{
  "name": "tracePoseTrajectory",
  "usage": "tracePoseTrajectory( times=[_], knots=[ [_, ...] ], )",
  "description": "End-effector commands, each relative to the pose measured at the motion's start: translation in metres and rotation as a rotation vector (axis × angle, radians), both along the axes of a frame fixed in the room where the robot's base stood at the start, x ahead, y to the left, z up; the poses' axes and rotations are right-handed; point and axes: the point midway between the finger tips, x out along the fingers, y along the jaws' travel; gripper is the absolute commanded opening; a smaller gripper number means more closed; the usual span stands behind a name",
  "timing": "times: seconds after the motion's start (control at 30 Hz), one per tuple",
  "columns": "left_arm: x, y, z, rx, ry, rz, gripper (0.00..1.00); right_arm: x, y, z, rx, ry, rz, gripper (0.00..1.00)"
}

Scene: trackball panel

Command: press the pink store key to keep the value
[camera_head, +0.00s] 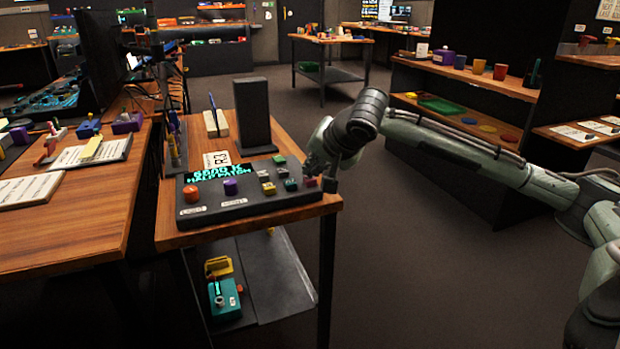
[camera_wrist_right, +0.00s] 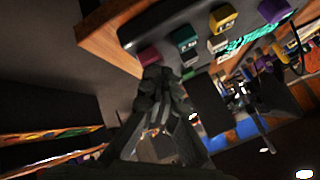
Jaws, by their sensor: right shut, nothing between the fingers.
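The dark control panel (camera_head: 255,203) lies on the near end of the wooden table. Its lit display (camera_head: 222,178) shows cyan text that seems to read "6500 K HALO PATCH". The pink key (camera_head: 310,182) is at the panel's right end, partly beside my gripper; it also shows in the right wrist view (camera_wrist_right: 150,56). My right gripper (camera_head: 323,181) is shut and empty, with its tips close by the pink key. In the right wrist view the fingertips (camera_wrist_right: 156,76) overlap the key's lower edge; I cannot tell whether they touch it. My left gripper is not in view.
A green key (camera_head: 290,184) and a yellow key (camera_head: 269,188) neighbour the pink one. A tall dark block (camera_head: 254,115) stands behind the panel. Open floor lies right of the table.

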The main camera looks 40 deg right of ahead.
Motion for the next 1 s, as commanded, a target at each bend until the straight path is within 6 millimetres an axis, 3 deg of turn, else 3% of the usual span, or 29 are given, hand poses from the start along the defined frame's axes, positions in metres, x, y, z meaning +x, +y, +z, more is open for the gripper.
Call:
tracePoseTrajectory(
  times=[0.7,1.0],
  knots=[
    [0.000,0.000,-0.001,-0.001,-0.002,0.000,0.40,0.000,0.000,-0.007,0.001,0.002,0.001,0.00],
    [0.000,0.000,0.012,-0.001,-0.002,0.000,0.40,0.000,0.001,0.004,0.001,0.003,0.001,0.00]
  ],
)
